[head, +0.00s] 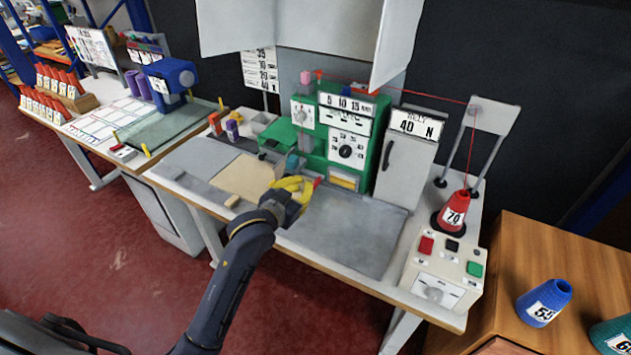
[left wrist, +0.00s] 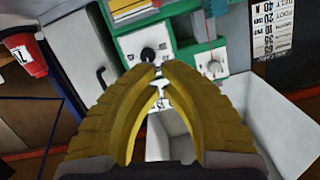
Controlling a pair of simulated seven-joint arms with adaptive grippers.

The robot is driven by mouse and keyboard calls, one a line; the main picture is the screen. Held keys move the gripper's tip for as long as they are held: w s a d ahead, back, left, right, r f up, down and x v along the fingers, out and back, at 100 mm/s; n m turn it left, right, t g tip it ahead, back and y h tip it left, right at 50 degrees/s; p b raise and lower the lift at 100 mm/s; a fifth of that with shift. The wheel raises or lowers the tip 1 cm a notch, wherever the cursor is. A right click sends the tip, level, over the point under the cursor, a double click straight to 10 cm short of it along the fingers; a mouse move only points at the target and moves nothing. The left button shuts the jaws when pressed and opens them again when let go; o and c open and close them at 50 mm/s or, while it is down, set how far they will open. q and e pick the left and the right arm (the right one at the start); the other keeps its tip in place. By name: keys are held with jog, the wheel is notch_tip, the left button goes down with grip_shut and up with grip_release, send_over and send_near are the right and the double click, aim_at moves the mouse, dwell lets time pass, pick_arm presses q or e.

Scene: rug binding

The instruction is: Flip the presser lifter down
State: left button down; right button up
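The green binding machine (head: 355,125) stands at the back of the table, with a white dial panel (head: 347,149); its dial (left wrist: 148,55) also shows in the left wrist view. I cannot make out the presser lifter for certain; a small red tip (head: 318,181) shows beside my left gripper (head: 300,188) in front of the machine. In the left wrist view the yellow fingers (left wrist: 161,72) converge with their tips almost together, and I see nothing held between them. The fingers and arm hide part of the machine's lower front. My right gripper is not in view.
A grey plate (head: 345,232) lies on the table right of the gripper. A red cone (head: 455,209) marked 70 and a button box (head: 440,275) stand at the right. A white cabinet (head: 402,170) stands beside the machine. Tan cloth (head: 243,177) lies left.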

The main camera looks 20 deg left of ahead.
pick_arm(q)
send_over(314, 189)
notch_tip(314, 189, down, 4)
jog(key=shift+w+f, duration=0.1)
jog(key=shift+f, duration=1.1)
